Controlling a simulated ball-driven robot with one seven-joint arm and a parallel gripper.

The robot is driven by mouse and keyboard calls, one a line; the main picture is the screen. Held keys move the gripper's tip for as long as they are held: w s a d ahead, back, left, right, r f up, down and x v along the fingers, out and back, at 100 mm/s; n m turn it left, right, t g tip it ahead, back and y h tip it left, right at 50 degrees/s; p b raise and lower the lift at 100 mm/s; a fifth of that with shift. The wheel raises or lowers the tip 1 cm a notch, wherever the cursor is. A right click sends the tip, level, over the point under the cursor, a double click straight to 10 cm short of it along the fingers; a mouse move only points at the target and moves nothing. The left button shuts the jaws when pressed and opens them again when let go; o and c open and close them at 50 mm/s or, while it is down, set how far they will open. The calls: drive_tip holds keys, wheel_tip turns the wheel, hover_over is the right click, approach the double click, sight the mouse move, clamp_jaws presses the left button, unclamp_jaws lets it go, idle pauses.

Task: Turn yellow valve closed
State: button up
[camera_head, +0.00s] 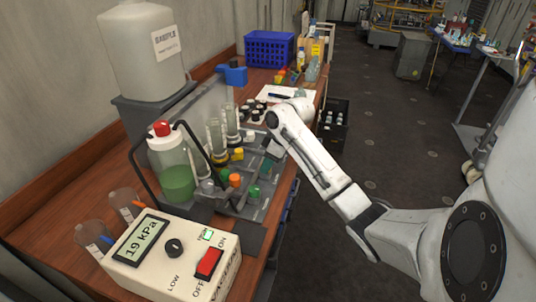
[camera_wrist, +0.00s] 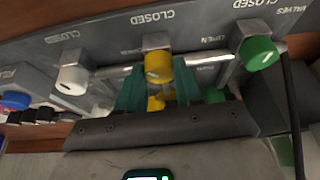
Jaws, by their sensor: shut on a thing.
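The yellow valve (camera_wrist: 158,66) is in the middle of the wrist view, on a grey panel with upside-down "CLOSED" and "OPEN" labels. My gripper (camera_wrist: 160,92) has its teal fingers on either side of the yellow valve's lower part and is shut on it. More yellow (camera_wrist: 160,102) shows between the fingers. The valve's exact angle against its labels is hard to tell. In the head view my gripper (camera_head: 272,148) reaches the bench rack from the right, and its fingertips are mostly hidden.
A green valve (camera_wrist: 258,53) and a white valve (camera_wrist: 72,78) flank the yellow one, with a blue knob (camera_wrist: 15,100) at far left. A bottle of green liquid (camera_head: 175,165), glass cylinders (camera_head: 215,140) and a 19 kPa pressure box (camera_head: 165,255) crowd the bench. Open floor lies right.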

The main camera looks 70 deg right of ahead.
drive_tip(key=m+p, duration=0.1)
drive_tip(key=m, duration=0.1)
drive_tip(key=m+h+p, duration=0.1)
drive_tip(key=p, duration=0.1)
drive_tip(key=m+h+p, duration=0.1)
drive_tip(key=m+p, duration=0.1)
drive_tip(key=shift+a+r+m, duration=0.15)
drive_tip(key=shift+a+m, duration=0.1)
drive_tip(key=shift+m, duration=0.05)
drive_tip(key=shift+w+m+g+h+p, duration=0.1)
drive_tip(key=shift+m+g+h+p, duration=0.45)
drive_tip(key=shift+m+p, duration=1)
drive_tip(key=shift+m, duration=0.35)
drive_tip(key=o, duration=1)
drive_tip(key=b+v, duration=0.1)
drive_tip(key=v, duration=0.9)
drive_tip(key=shift+a+r, duration=0.2)
drive_tip(key=shift+r, duration=0.05)
